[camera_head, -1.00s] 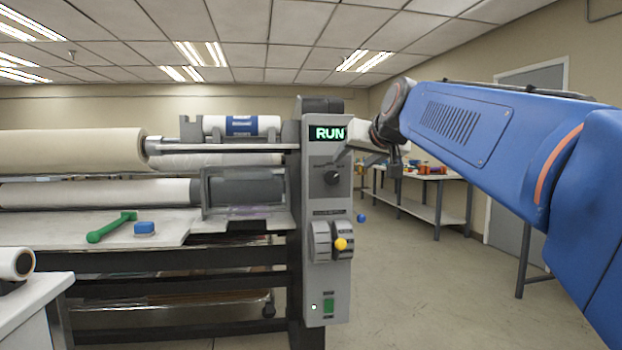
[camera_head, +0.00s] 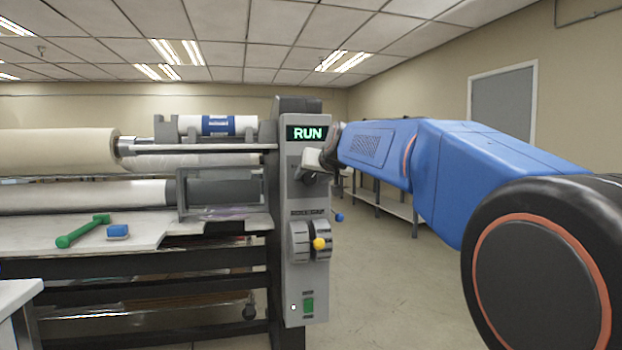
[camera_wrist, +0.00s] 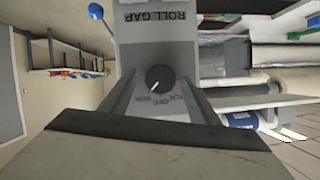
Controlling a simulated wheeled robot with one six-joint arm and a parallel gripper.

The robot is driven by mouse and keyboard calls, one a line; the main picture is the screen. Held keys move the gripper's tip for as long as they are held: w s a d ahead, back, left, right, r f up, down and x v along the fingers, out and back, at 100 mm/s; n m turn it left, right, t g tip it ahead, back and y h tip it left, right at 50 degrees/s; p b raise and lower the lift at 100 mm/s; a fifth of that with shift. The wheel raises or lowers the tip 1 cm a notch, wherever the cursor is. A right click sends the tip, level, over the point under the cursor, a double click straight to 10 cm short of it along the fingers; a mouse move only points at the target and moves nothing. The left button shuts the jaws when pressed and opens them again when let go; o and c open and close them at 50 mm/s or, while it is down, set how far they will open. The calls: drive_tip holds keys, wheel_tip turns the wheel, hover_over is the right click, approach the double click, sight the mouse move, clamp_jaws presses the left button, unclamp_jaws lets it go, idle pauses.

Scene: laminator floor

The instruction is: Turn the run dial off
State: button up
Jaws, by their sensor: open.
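The run dial (camera_wrist: 160,78) is a round dark knob on the grey control panel (camera_head: 292,215). In the wrist view its white pointer mark points to the lower left, toward small upside-down lettering that is hard to read. In the head view the dial (camera_head: 311,179) is partly hidden behind my gripper. The display (camera_head: 307,133) above it reads RUN in green. My gripper (camera_head: 313,163) is open in front of the panel at the dial. In the wrist view its two fingers (camera_wrist: 160,86) lie on either side of the dial; whether they touch it cannot be told.
Below the dial is a roll gap control (camera_head: 308,241) with a yellow knob (camera_head: 319,244), then a green switch (camera_head: 308,305). A blue ball (camera_head: 339,217) sticks out at the panel's right. Floor at right is clear.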

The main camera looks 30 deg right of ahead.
drive_tip(key=shift+w+d+f, duration=0.1)
drive_tip(key=shift+w+f, duration=0.1)
drive_tip(key=shift+w, duration=0.25)
drive_tip(key=c, duration=1)
drive_tip(key=shift+c, duration=0.2)
drive_tip(key=n+h, duration=0.2)
drive_tip(key=n, duration=0.1)
drive_tip(key=shift+a+g, duration=0.2)
drive_tip(key=shift+g, duration=0.2)
drive_tip(key=shift+f+n+h, duration=0.1)
drive_tip(key=shift+n+h, duration=0.9)
drive_tip(key=shift+n, duration=0.5)
